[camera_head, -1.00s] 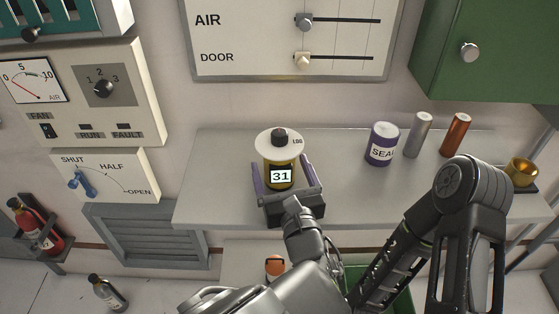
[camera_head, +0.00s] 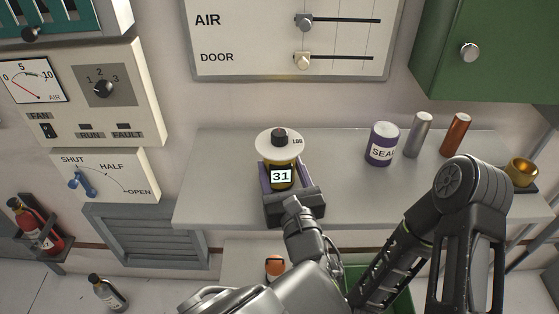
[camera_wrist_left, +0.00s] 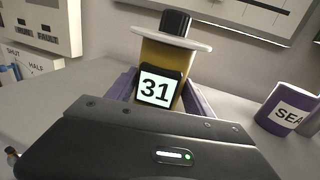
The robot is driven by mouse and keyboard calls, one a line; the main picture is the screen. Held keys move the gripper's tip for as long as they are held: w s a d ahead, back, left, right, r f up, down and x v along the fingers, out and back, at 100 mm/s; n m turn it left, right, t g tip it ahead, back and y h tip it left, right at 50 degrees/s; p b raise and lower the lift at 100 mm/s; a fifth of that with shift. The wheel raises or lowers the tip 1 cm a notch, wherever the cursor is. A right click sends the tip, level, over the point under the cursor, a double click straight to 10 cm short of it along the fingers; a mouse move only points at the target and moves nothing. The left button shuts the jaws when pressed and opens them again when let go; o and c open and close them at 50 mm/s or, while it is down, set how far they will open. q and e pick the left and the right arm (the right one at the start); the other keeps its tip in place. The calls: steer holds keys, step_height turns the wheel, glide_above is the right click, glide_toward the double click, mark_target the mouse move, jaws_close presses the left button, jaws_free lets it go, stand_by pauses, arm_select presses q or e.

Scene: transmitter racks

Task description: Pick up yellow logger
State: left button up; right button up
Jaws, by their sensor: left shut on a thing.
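The yellow logger (camera_head: 283,164) has a white round top with a black knob and a small display reading 31. It stands upright at the shelf, left of the middle. In the left wrist view the yellow logger (camera_wrist_left: 159,58) is straight ahead. My left gripper (camera_head: 280,178) is shut on it, with one purple finger on each side of its body. The fingers also show in the left wrist view (camera_wrist_left: 160,92). The logger's lower part is hidden behind the gripper, so I cannot tell whether its base touches the shelf. My right gripper is out of view.
The grey shelf (camera_head: 225,195) also holds a purple SEAL can (camera_head: 382,144), a silver cylinder (camera_head: 417,134), an orange cylinder (camera_head: 455,135) and a brass cup (camera_head: 521,171), all to the right. The AIR/DOOR slider panel (camera_head: 290,35) is on the wall behind.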

mark_target(282, 138)
arm_select(q)
steer(key=shift+r, duration=0.1)
steer(key=shift+c, duration=0.5)
step_height(282, 138, up, 10)
steer(key=shift+f+p, duration=0.1)
steer(key=shift+p, duration=0.25)
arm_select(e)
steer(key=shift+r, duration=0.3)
arm_select(q)
steer(key=shift+f, duration=0.15)
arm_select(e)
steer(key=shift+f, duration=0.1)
